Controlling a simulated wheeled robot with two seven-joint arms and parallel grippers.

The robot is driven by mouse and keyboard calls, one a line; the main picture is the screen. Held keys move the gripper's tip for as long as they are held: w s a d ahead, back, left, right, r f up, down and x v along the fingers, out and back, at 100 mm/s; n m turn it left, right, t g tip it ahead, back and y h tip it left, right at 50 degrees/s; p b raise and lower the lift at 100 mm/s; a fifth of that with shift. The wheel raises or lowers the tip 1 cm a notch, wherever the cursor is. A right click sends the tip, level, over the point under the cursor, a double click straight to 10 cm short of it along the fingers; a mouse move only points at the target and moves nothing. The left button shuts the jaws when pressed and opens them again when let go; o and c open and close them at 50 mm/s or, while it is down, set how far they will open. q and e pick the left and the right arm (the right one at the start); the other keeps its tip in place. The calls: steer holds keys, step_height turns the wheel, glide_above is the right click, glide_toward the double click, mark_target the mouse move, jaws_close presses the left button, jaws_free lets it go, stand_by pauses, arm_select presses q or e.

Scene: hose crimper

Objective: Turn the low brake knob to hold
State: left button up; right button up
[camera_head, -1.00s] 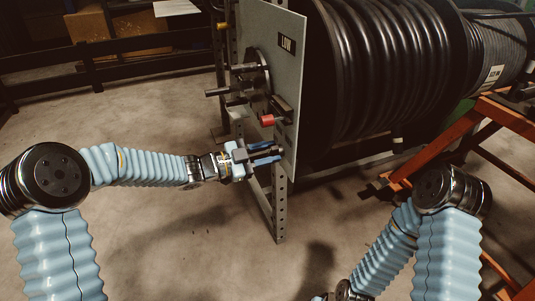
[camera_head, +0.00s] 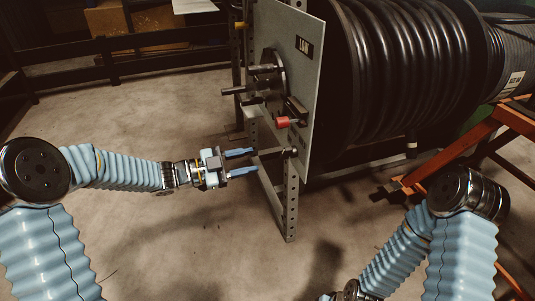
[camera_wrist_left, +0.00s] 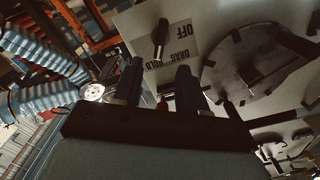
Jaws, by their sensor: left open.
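The low brake knob (camera_head: 291,151) is a small dark knob low on the grey panel (camera_head: 308,70) marked LOW. In the left wrist view the knob (camera_wrist_left: 160,38) is a narrow dark bar beside an upside-down label (camera_wrist_left: 184,40) reading OFF, DRAG and HOLD. I cannot tell which mark its pointer end faces. My left gripper (camera_head: 241,162) is open and empty, with its blue fingers pointing at the panel, left of the knob and apart from it. Its dark fingers also show in the left wrist view (camera_wrist_left: 158,85). My right gripper is out of view.
A round hub (camera_head: 268,75) with dark handles juts from the panel above the knob. A red-tipped handle (camera_head: 284,122) sits just above the knob. A perforated post (camera_head: 291,205) stands below. A large hose reel (camera_head: 400,80) is behind, and an orange frame (camera_head: 450,150) right. Floor left is clear.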

arm_select(q)
steer(key=v, duration=0.4)
stand_by(0.3)
step_height(320, 180, down, 19)
steer(key=d+n+t+y, duration=0.1)
steer(key=n+t+y, duration=0.2)
steer(key=n+y, duration=0.8)
steer(key=s+f+n+g, duration=0.4)
steer(key=s+f+n, duration=0.35)
steer(key=f, duration=0.25)
steer(key=s+f+n+g+y, duration=0.1)
steer(key=s+f+g, duration=0.15)
steer(key=s, duration=0.45)
steer(key=s+f+n+g+y, duration=0.1)
steer(key=s+f+n+g, duration=0.1)
steer(key=s+f, duration=0.35)
step_height(320, 180, up, 14)
steer(key=s+p, duration=0.3)
steer(key=p, duration=1)
steer(key=shift+d+g+h+p, duration=0.3)
steer(key=shift+d+g, duration=0.05)
steer(key=shift+d, duration=0.15)
